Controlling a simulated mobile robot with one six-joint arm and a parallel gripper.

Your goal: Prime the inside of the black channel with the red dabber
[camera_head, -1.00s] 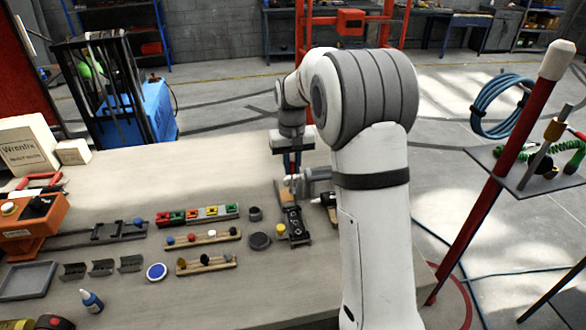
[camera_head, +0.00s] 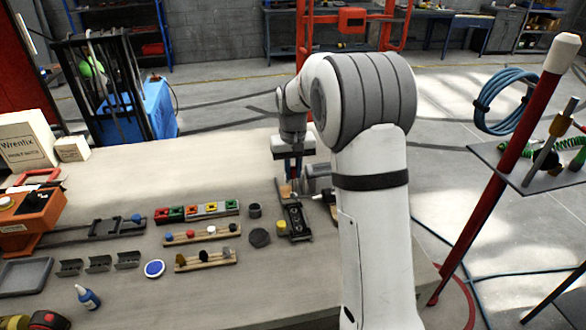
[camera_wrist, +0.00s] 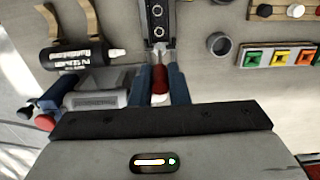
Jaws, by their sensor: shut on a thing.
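My gripper (camera_wrist: 159,86) has blue fingers and is shut on a small red piece with a pale end, apparently the red dabber (camera_wrist: 159,88); the fingers hide much of it. In the head view my gripper (camera_head: 292,178) points down at the far end of a narrow black channel-like piece (camera_head: 296,215), which lies lengthwise on the bench. In the wrist view this piece (camera_wrist: 158,22) runs away from the fingertips and shows round marks along it. I cannot tell whether the dabber touches it.
A black labelled bottle (camera_wrist: 75,57) lies beside the fingers. A round dark cup (camera_wrist: 219,44) and a row of coloured blocks (camera_head: 197,211) are nearby.

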